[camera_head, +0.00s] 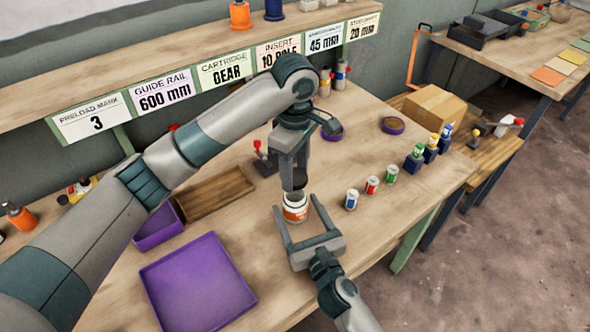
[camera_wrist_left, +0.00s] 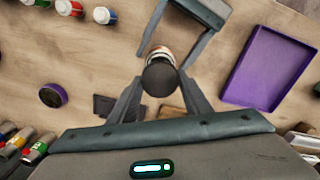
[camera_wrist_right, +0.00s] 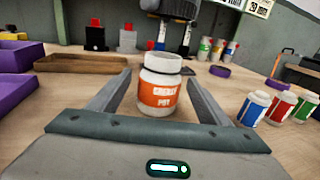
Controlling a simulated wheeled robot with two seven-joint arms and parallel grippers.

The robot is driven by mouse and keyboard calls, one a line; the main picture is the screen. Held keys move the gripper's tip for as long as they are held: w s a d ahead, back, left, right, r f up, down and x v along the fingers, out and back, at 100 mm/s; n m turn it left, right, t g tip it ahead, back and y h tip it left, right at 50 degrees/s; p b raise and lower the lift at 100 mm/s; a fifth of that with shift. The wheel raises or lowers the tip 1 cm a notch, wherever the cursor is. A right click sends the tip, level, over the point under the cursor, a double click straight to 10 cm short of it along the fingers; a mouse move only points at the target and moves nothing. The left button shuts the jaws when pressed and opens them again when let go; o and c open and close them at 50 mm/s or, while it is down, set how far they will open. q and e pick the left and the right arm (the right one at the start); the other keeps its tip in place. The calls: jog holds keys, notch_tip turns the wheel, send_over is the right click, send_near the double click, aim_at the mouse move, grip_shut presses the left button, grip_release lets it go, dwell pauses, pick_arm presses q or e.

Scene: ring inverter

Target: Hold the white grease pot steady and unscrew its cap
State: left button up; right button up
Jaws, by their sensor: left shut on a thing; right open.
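The white grease pot (camera_head: 295,213) with an orange label stands upright on the bench; its bare white neck shows in the right wrist view (camera_wrist_right: 160,64). My left gripper (camera_head: 292,183) points down over the pot and is shut on the dark round cap (camera_head: 299,180). The cap appears apart from the pot, just above its mouth. In the left wrist view the cap (camera_wrist_left: 160,78) sits between the fingertips and hides most of the pot. My right gripper (camera_head: 294,203) is open low at the bench, its fingers on either side of the pot with gaps.
Three small cans (camera_head: 371,185) stand to the right of the pot, with several coloured bottles (camera_head: 414,158) beyond. A purple tray (camera_head: 198,284) and a brown wooden tray (camera_head: 214,192) lie to the left. A labelled shelf (camera_head: 160,65) runs behind.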

pick_arm(q)
jog(key=shift+f+b, duration=0.7)
jog(key=shift+f, duration=0.05)
pick_arm(e)
jog(key=v, duration=0.8)
jog(key=shift+s+d+f, duration=0.1)
jog(key=shift+s+f, duration=0.05)
jog(key=shift+s, duration=0.05)
pick_arm(q)
jog(key=shift+f, duration=0.1)
pick_arm(e)
jog(key=shift+s+d, duration=0.25)
jog(key=shift+s, duration=0.35)
pick_arm(q)
jog(key=shift+s, duration=0.15)
pick_arm(e)
jog(key=shift+s, duration=0.15)
